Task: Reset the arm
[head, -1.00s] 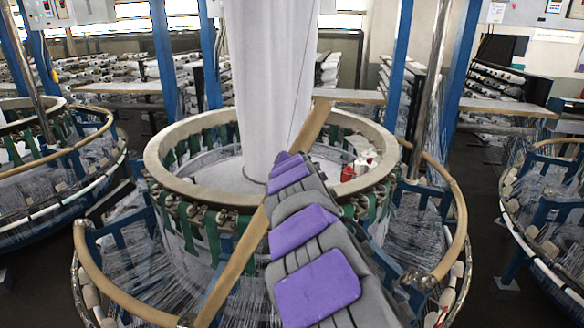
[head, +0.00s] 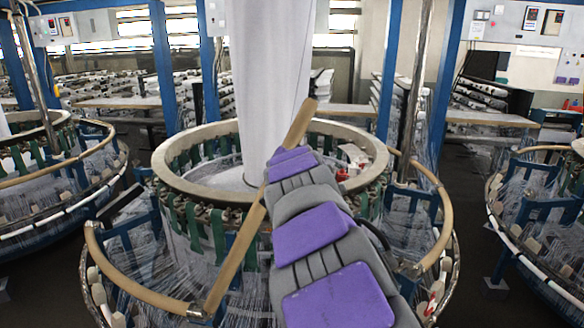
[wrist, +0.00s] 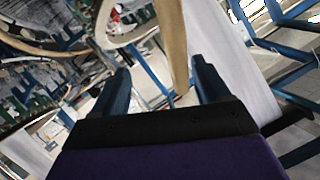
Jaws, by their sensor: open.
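My arm (head: 318,232), grey with purple pads, reaches forward over the circular loom from the bottom of the head view. Its far end is in front of the white column, and I cannot clearly make out the fingers there. In the wrist view my gripper (wrist: 160,68) has its two dark fingers spread apart with nothing held. A tan bar (wrist: 172,35) shows beyond and between the fingers; I cannot tell how far off it is.
The loom's pale ring (head: 172,178) surrounds the white column (head: 270,70). A slanted tan bar (head: 240,245) crosses its front, close beside my arm. Other looms stand left (head: 50,215) and right (head: 530,215). Dark floor lies between them.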

